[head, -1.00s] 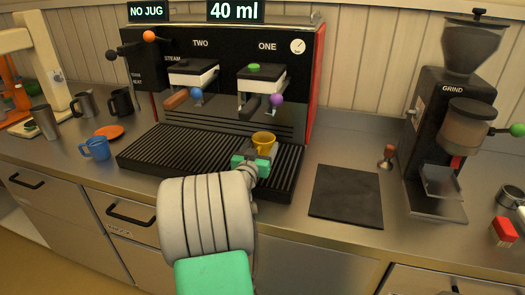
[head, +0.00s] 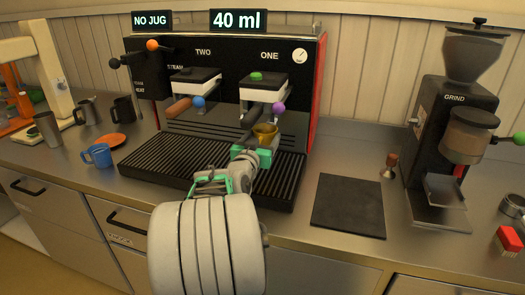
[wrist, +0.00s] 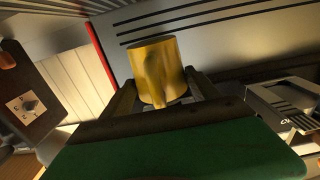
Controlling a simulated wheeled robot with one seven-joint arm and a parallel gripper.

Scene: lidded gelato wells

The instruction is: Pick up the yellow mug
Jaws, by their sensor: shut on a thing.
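The yellow mug (head: 265,135) is in front of the espresso machine's group ONE, over the drip tray (head: 180,157). In the wrist view the yellow mug (wrist: 157,72) sits between the two fingers of my gripper (wrist: 160,103), with its handle side toward the camera. My gripper (head: 252,152) is shut on the mug. The mug appears raised above the tray's slats and slightly tilted. The fingertips are mostly hidden in the head view.
The espresso machine (head: 235,65) stands just behind the mug, with handles and a purple knob (head: 278,109) close above it. A blue mug (head: 98,155) stands left of the tray. A dark mat (head: 348,205) and grinder (head: 455,130) are at the right.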

